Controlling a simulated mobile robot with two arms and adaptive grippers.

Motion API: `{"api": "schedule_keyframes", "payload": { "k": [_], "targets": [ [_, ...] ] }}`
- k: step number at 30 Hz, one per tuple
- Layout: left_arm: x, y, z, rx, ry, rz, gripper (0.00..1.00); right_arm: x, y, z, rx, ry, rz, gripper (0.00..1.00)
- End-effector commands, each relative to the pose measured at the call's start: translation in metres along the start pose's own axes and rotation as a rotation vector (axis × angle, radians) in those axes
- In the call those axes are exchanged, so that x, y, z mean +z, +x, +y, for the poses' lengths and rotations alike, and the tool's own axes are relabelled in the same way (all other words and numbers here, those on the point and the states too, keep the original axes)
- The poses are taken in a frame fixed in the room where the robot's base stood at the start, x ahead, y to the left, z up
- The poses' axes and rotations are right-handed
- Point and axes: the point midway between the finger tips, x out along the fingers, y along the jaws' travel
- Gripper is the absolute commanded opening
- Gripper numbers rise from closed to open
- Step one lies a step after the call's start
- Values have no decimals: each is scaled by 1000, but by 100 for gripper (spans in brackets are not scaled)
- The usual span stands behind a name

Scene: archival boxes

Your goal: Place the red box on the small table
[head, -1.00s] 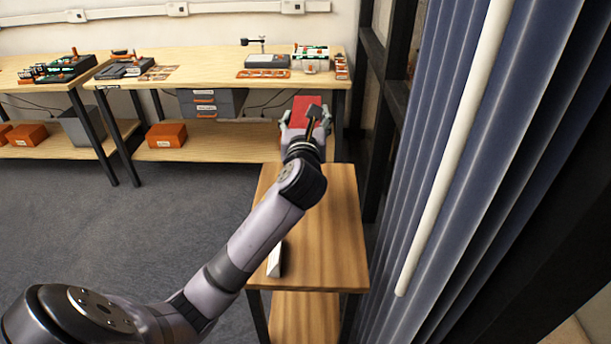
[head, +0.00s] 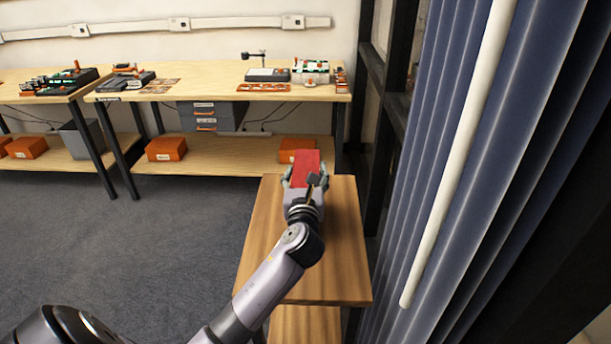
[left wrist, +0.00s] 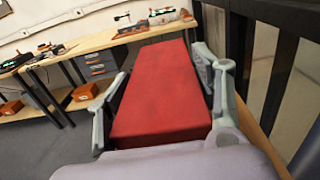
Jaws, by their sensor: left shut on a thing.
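The red box (head: 306,163) is held in my left gripper (head: 305,178) over the far part of the small table (head: 342,240) in the head view. In the left wrist view the red box (left wrist: 165,95) fills the middle, with a finger of the left gripper (left wrist: 162,100) along each side. The gripper is shut on the box. The small table has a wooden top and a lower shelf. Whether the box touches the tabletop cannot be told, since the gripper and arm hide its underside. My right gripper is not in view.
A long workbench (head: 200,92) with tools stands at the back, with orange boxes (head: 165,149) on its lower shelf. Blue vertical blinds (head: 455,150) and a dark frame stand close to the small table's right side. Grey floor (head: 110,230) is clear on the left.

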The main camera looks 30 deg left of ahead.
Motion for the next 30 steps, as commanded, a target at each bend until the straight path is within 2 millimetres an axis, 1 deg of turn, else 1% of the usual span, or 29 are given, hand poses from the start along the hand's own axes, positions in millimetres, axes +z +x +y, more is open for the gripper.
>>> {"api": "schedule_keyframes", "payload": {
  "k": [1, 5, 6, 18, 28, 30],
  "targets": [
    [2, 0, 0, -1, -1, -4, 0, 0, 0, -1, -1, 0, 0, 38],
    [0, 0, 0, -1, 0, -4, 0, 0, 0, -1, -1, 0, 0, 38],
    [-2, 0, 0, -1, 0, 0, 60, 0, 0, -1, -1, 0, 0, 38],
    [-2, 0, 0, -1, 0, 0, 86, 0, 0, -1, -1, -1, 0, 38],
    [1, 0, 0, -1, -1, 0, 86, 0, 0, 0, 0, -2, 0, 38],
    [0, -5, 0, -2, 0, 1, 86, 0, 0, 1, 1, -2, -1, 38]
  ]
}}
